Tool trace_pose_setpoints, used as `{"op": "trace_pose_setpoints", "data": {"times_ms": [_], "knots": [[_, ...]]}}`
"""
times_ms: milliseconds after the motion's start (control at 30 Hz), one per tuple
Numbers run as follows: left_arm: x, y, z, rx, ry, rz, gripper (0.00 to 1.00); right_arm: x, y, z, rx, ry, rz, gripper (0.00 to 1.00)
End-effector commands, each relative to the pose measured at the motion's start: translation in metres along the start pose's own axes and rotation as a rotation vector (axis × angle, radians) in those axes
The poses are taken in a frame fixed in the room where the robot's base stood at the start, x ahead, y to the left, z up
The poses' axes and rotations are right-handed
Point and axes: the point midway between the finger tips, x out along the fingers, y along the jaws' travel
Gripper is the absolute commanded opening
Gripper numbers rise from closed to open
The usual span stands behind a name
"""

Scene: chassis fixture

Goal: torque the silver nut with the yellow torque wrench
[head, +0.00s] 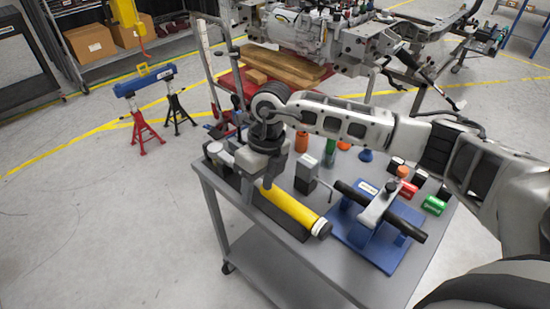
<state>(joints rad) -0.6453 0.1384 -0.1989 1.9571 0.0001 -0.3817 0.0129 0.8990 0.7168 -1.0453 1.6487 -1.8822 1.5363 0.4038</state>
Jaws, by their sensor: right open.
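The yellow torque wrench (295,210) lies along a dark cradle at the front left of the grey cart. My right gripper (256,183) points down over the wrench, near the far end of its yellow part. It is open, and its fingers are at the wrench, but I cannot tell whether they touch it. The gripper hides part of the wrench. A blue fixture (372,249) to the right holds a black bar (408,230) under a silver bracket (378,208). I cannot make out the silver nut for certain. My left gripper is not in view.
A grey block (307,171) stands beside the wrench. Orange, green and blue small items stand behind it, and a green cylinder (433,205) lies at the right. A red and black stand pair under a blue beam (145,81) is on the floor.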

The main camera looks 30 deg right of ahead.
Motion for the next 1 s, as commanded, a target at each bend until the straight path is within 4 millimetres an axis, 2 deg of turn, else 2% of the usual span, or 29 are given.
{"op": "trace_pose_setpoints", "data": {"times_ms": [33, 100, 267, 367, 800, 1000], "knots": [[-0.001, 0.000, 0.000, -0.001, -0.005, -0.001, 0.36, -0.012, -0.018, 0.001, 0.015, 0.008, -0.073, 0.49], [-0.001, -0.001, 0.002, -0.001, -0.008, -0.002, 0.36, -0.021, -0.034, 0.001, 0.030, 0.018, -0.142, 0.49], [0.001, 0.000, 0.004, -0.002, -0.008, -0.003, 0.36, -0.026, -0.050, -0.001, 0.046, 0.031, -0.207, 0.49], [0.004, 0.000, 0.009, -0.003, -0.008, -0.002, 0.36, -0.017, -0.052, -0.001, 0.047, 0.032, -0.209, 0.49], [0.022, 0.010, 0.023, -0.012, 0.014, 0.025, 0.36, 0.047, -0.063, -0.003, 0.044, 0.029, -0.204, 0.49], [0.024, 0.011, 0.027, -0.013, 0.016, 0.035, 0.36, 0.064, -0.067, -0.003, 0.044, 0.028, -0.204, 0.49]]}}
